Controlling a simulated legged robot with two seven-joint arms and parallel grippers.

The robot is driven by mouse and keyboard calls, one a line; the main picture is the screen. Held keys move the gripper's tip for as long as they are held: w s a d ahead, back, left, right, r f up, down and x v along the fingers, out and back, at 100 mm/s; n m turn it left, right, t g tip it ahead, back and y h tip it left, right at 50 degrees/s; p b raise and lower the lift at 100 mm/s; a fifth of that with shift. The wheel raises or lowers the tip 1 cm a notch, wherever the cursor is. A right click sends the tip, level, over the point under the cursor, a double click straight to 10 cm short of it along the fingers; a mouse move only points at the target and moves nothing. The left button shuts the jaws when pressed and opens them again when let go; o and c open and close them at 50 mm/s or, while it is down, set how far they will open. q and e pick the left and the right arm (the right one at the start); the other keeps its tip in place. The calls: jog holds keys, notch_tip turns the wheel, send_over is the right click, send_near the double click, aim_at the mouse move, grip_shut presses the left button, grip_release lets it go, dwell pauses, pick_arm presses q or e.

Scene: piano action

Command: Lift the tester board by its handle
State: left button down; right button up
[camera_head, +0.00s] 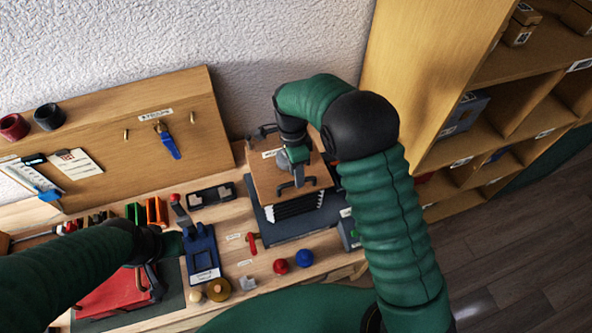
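The likely tester board is a flat brown wooden board (264,179) with a white label. It lies on a black-and-white layered stack in the middle of the bench. My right gripper (298,184) is over the board, pointing down, with two dark prongs spread apart. I cannot make out a separate handle; the gripper may cover it, and I cannot tell if the prongs touch the board. My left gripper (152,284) is low over a red flat object (112,292) at the lower left; its fingers are too dark to tell their opening.
A blue fixture (203,252), a red ball (280,266) and a blue ball (304,258) stand left and in front of the stack. A wooden panel (192,95) leans at the wall. A wooden shelf (480,90) rises on the right.

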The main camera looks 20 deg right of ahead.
jog(key=w+r+b, duration=0.3)
jog(key=r, duration=1.3)
jog(key=shift+w+r, duration=0.2)
dwell(0.4)
